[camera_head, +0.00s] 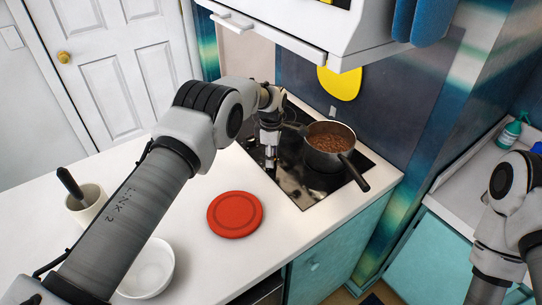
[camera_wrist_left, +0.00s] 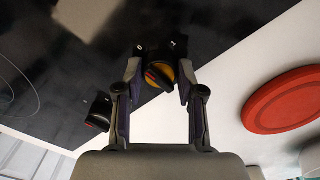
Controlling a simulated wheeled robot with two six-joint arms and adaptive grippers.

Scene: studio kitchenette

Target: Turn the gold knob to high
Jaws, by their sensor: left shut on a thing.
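The gold knob (camera_wrist_left: 159,75) shows in the left wrist view at the edge of the black cooktop (camera_wrist_left: 75,60). It has a dark grip bar, a gold ring and a small red mark, with pale marks on the glass above it. My left gripper (camera_wrist_left: 160,80) has a finger on each side of the knob and is shut on it. In the head view, my left gripper (camera_head: 270,163) reaches down at the cooktop's left front edge and the knob is hidden there. My right gripper is out of view; only part of that arm shows at the right.
A second, black knob (camera_wrist_left: 97,112) sits close to my left gripper. A pot (camera_head: 329,150) of brown food stands on the cooktop, its handle pointing front right. A red round mat (camera_head: 235,214), a white bowl (camera_head: 148,270) and a utensil crock (camera_head: 90,205) are on the counter.

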